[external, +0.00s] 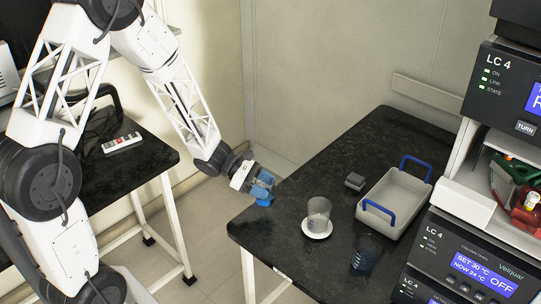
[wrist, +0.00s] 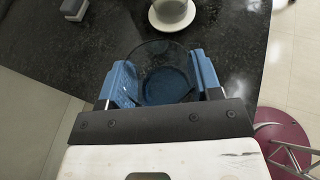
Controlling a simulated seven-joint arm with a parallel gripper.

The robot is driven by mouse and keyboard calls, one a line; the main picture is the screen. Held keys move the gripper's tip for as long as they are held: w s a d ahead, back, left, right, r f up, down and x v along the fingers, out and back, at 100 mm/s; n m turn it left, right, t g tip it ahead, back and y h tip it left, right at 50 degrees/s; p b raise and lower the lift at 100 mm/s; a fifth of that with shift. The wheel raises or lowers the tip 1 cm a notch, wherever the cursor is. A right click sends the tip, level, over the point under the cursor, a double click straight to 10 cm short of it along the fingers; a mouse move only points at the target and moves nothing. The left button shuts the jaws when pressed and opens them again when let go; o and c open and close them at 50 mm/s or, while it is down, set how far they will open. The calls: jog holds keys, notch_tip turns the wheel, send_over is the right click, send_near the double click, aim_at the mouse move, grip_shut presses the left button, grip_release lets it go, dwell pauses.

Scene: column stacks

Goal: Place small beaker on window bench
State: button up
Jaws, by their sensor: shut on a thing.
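My gripper (external: 264,189) is at the left edge of the right-hand dark bench (external: 300,183), near its front corner. In the wrist view, its blue fingers (wrist: 160,68) are on either side of a clear round beaker (wrist: 165,86) with a blue bottom or contents, and are shut on it. The beaker is hard to separate from the blue fingers in the external view. A second dark bench (external: 155,157) stands at the left. I cannot tell which bench is the window bench.
A cup (external: 318,209) on a white saucer (external: 317,231) stands right of my gripper. Another clear, bluish glass (external: 364,262) stands nearer the front. A small grey box (external: 354,181) and a blue-handled tray (external: 392,201) are farther right. A power strip (external: 122,143) lies on the left bench.

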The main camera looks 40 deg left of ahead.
jog(key=s+a+r+n+t+y, duration=0.2)
jog(key=a+n+t+y, duration=0.1)
jog(key=a, duration=1.5)
jog(key=s+a+r+n+t+y, duration=0.2)
jog(key=a+r+n+t, duration=0.15)
jog(key=a, duration=1.45)
jog(key=s+a+n+y, duration=0.2)
jog(key=s+a, duration=0.4)
jog(key=a, duration=0.5)
jog(key=shift+s+a+r+t+y, duration=0.25)
jog(key=shift+a+r+t+y, duration=0.1)
jog(key=shift+r, duration=0.1)
jog(key=shift+n, duration=0.25)
jog(key=shift+f, duration=2)
jog(key=shift+f, duration=2)
jog(key=shift+f, duration=0.15)
